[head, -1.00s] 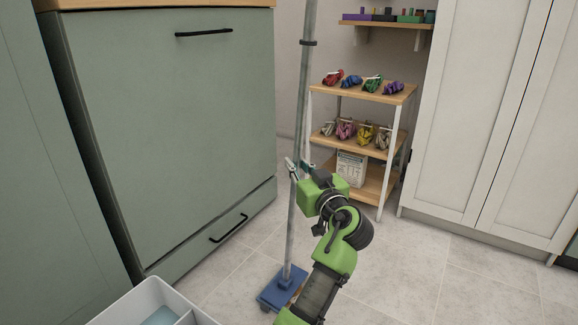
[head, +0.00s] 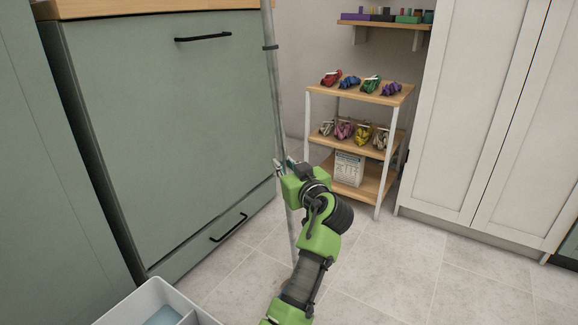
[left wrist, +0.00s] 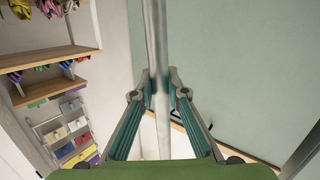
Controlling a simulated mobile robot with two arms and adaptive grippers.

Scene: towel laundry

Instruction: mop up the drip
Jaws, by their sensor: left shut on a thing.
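My left gripper (head: 284,164) is shut on the grey pole of the mop (head: 273,95) around mid-height. The pole leans, its top to the left, in front of the green cabinet. In the left wrist view the pole (left wrist: 151,28) runs between the two teal-padded fingers (left wrist: 158,82). The pole's lower end goes behind my arm, and the blue mop head is hidden. I cannot make out a drip on the visible floor. My right gripper is not in view.
A white divided tub (head: 128,297) with something light blue inside stands at the bottom left. The green cabinet (head: 165,130) is close on the left. A shelf rack (head: 375,95) with bundled cloths stands behind. Tiled floor (head: 400,275) is clear on the right.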

